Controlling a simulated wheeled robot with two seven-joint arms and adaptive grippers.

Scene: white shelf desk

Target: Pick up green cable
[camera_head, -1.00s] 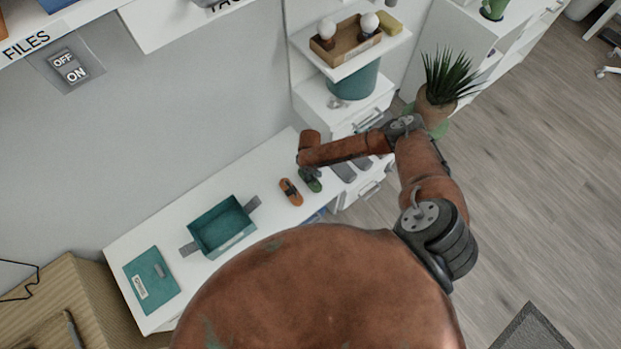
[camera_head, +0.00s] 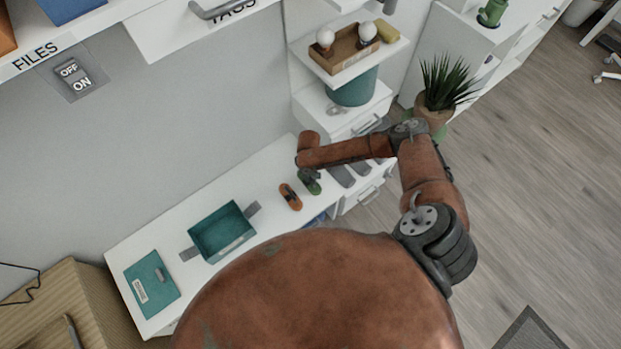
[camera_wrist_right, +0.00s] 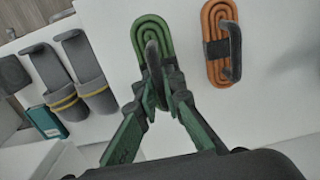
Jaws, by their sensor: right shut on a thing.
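The green cable (camera_wrist_right: 151,32) is a coiled oval bundle with a dark handle-like loop, lying on the white desk. It also shows in the head view (camera_head: 311,186), partly hidden by my right arm. My right gripper (camera_wrist_right: 158,84), with green fingers, is over the near part of the bundle, and its fingertips are shut on the loop. In the head view the gripper (camera_head: 308,170) is small and mostly hidden behind the wrist. An orange cable (camera_wrist_right: 218,45) of the same shape lies to its right in the wrist view and to its left in the head view (camera_head: 290,196). My left gripper is not in view.
Two grey holders with yellow bands (camera_wrist_right: 77,82) lie left of the green cable in the wrist view. A teal open box (camera_head: 222,232) and a teal folder (camera_head: 152,281) are on the desk. A shelf with a bulb tray (camera_head: 345,50) stands behind.

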